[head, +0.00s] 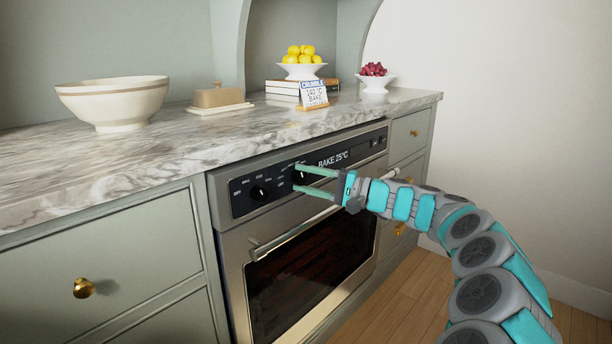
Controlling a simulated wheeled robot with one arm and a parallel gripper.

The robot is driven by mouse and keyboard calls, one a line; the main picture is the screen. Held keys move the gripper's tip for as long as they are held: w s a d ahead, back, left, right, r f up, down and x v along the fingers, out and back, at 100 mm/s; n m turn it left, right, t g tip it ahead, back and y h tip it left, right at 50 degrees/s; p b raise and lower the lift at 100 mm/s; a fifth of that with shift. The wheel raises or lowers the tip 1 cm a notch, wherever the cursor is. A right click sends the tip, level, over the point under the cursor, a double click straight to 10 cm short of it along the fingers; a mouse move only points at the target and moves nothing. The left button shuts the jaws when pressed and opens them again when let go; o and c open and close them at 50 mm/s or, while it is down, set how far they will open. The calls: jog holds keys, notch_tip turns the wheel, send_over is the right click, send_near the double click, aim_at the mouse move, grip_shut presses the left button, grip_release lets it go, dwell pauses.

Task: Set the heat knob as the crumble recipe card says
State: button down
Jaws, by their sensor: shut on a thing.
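The oven's control panel (238,205) has a black left knob (259,193) with small markings around it, too small to read. A second black knob (299,177) sits to its right. My gripper (297,178) reaches in from the right, with its two teal fingers shut on this second knob, one above and one below, partly hiding it. The display (333,159) reads "BAKE 25°C". The recipe card (313,94) stands on the counter, headed "CRUMBLE", and reads "160 °C BAKE", though the first number is small and not fully certain.
The marble counter (170,150) holds a large white bowl (113,102), a butter dish (219,98), a stack of books (283,90) under a bowl of lemons (301,70), and a bowl of red fruit (374,78). The oven handle (262,250) juts out below the panel.

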jog(key=shift+m, duration=0.5)
jog(key=shift+c, duration=1.5)
grip_release()
jog(key=v, duration=0.7)
jog(key=shift+d+f, duration=0.15)
jog(key=shift+d, duration=0.25)
jog(key=shift+s, duration=0.15)
